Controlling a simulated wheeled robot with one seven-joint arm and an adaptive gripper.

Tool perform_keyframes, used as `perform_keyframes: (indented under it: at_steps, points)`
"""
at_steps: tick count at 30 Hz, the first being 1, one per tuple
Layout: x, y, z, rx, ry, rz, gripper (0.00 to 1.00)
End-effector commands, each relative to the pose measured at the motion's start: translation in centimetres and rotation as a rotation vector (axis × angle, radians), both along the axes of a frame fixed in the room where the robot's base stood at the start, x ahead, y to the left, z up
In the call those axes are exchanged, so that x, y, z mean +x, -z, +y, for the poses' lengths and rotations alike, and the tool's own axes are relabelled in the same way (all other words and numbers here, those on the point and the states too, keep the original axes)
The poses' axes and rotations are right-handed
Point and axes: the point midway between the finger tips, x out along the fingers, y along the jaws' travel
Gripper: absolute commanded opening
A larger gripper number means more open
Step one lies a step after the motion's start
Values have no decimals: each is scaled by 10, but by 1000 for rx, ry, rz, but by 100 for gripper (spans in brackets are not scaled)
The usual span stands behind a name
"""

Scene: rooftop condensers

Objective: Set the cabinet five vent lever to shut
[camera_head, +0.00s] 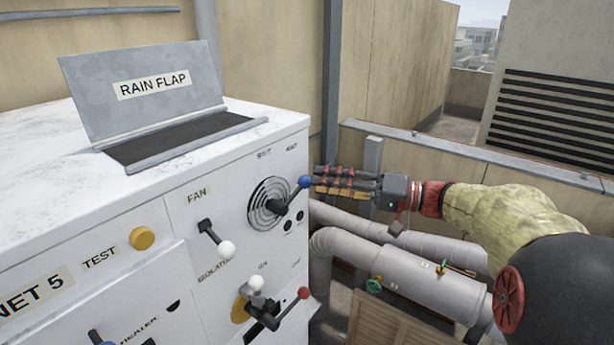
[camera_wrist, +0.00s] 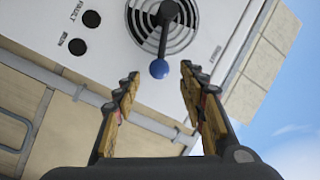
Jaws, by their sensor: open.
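The white cabinet (camera_head: 160,200) carries a partly cut-off label ending in "NET 5". The vent lever (camera_head: 289,196) is a black arm with a blue knob (camera_head: 305,182), set over a round slotted vent on the cabinet's right part. It slants up to the right in the head view. In the wrist view the vent lever (camera_wrist: 163,38) points from the vent towards my gripper, its knob between the fingertips. My gripper (camera_head: 316,182) reaches in from the right, fingers spread around the knob. In the wrist view my gripper (camera_wrist: 160,77) shows gaps on both sides of the knob.
A white-knobbed fan lever (camera_head: 213,238), an isolator handle (camera_head: 257,296) and a red-knobbed lever (camera_head: 290,308) stick out below. The raised rain flap (camera_head: 145,85) stands on top of the cabinet. Grey pipes (camera_head: 400,268) with small valves run below my arm.

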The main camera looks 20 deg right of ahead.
Motion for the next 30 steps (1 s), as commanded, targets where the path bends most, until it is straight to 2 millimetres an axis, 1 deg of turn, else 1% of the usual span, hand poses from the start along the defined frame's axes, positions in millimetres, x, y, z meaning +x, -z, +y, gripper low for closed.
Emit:
perform_keyframes:
  at_steps: [1, 6, 12, 21, 30]
  points:
    - [5, -1, 9, 0, -4, 1, 41]
    - [18, -1, 29, 0, -3, 2, 41]
    - [27, -1, 41, 1, -1, 2, 41]
    - [28, 0, 42, 0, 1, 2, 41]
    - [28, 0, 42, 0, 1, 3, 24]
